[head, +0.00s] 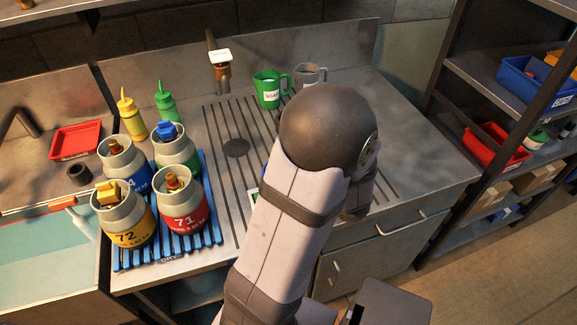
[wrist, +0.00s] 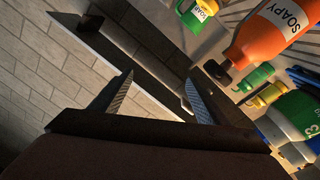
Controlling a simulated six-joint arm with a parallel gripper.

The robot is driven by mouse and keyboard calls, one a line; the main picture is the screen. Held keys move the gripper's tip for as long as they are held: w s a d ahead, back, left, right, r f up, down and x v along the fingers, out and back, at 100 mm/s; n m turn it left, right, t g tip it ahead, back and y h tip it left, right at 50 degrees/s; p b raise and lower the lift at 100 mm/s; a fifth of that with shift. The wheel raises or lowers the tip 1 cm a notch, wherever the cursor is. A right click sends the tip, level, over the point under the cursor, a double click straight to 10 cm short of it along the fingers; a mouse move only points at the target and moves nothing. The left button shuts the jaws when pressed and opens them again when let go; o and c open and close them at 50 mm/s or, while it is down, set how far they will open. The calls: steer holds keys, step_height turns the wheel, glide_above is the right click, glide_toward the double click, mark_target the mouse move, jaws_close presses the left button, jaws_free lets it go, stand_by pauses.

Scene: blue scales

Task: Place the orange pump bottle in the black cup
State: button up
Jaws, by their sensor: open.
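The orange pump bottle (wrist: 258,44), labelled SOAPY, shows at the upper right of the wrist view, with its dark nozzle toward the picture's middle. In the head view I cannot see it; my arm may hide it. A dark grey handled cup (head: 309,75) stands at the back of the counter beside the green cup, partly behind my arm. A small black round cup-like thing (head: 79,174) sits at the left; I cannot tell which is the black cup. My gripper (wrist: 160,77) is open and empty, to the left of the bottle in the wrist view; the head view hides it.
A green cup (head: 268,90) stands at the back. Several numbered canisters stand on a blue rack (head: 171,252) at the left, with yellow (head: 131,114) and green (head: 166,101) squeeze bottles behind. A faucet (head: 218,62) rises at the back. The ribbed counter (head: 222,185) has free room.

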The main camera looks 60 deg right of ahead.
steer(key=s+d+m+g+y+p, duration=0.15)
steer(key=s+d+g+p, duration=0.35)
steer(key=s+d+g, duration=0.55)
steer(key=w+a+r+n+y+p, duration=0.2)
steer(key=w+a+r+y+p, duration=0.15)
steer(key=w+a+y, duration=0.6)
steer(key=w+a+f+m, duration=0.1)
steer(key=f, duration=0.1)
steer(key=w+a+f+m+t, duration=0.1)
steer(key=a+f+m, duration=0.1)
steer(key=w+a+f+m, duration=0.1)
steer(key=m, duration=0.1)
steer(key=shift+w+a+f+b, duration=0.3)
steer(key=shift+w+f+b, duration=0.05)
steer(key=shift+w+f, duration=0.05)
steer(key=shift+w+a+f+m, duration=0.1)
steer(key=shift+a+f+m, duration=0.05)
steer(key=shift+f+m, duration=0.25)
steer(key=shift+m, duration=0.15)
steer(key=shift+p+x, duration=0.3)
steer(key=shift+x, duration=0.8)
steer(key=shift+w+f+p, duration=0.15)
steer(key=shift+f+p, duration=0.2)
steer(key=shift+f, duration=0.1)
steer(key=shift+p+x, duration=0.5)
steer(key=shift+x, duration=1.6)
